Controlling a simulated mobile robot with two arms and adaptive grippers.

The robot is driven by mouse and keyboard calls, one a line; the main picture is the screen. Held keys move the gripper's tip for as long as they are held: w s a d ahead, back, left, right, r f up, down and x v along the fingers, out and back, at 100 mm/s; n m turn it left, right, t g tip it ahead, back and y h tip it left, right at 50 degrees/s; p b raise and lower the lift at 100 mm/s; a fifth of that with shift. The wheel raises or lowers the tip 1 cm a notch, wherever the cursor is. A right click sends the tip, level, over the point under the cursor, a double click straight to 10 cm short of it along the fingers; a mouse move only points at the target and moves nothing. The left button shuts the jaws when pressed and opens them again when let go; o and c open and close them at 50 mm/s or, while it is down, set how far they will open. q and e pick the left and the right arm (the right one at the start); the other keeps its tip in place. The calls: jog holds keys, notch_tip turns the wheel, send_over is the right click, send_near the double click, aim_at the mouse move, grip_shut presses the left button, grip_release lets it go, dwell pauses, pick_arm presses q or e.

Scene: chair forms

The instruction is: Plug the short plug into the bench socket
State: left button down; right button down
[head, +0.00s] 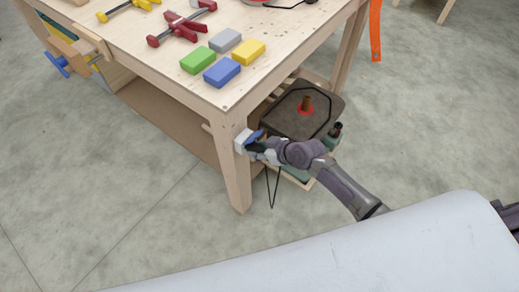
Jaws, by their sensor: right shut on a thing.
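The bench socket (242,141) is a pale box on the front corner leg of the wooden workbench, with a blue part (255,136) at its right side that looks like a lid. My right gripper (259,147) is shut right beside the socket, its fingertips at the socket's face. The short plug is in its jaws but almost wholly hidden by the fingers; I cannot tell how far it is inside the socket. A thin black cable (273,190) hangs in a loop below the gripper. My left gripper is not in view.
The workbench top (140,50) holds green (198,60), blue (222,72), yellow (249,52) and grey (225,40) blocks and several clamps. A dark machine (293,115) sits on the low shelf behind my right arm. An orange strip (375,30) hangs behind. The floor at left is clear.

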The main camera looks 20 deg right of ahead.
jog(key=shift+w+a+r, duration=0.15)
jog(key=shift+w+a, duration=0.25)
jog(key=shift+w, duration=0.15)
dwell(1.0)
jog(key=c, duration=0.6)
grip_release()
jog(key=shift+s, duration=0.1)
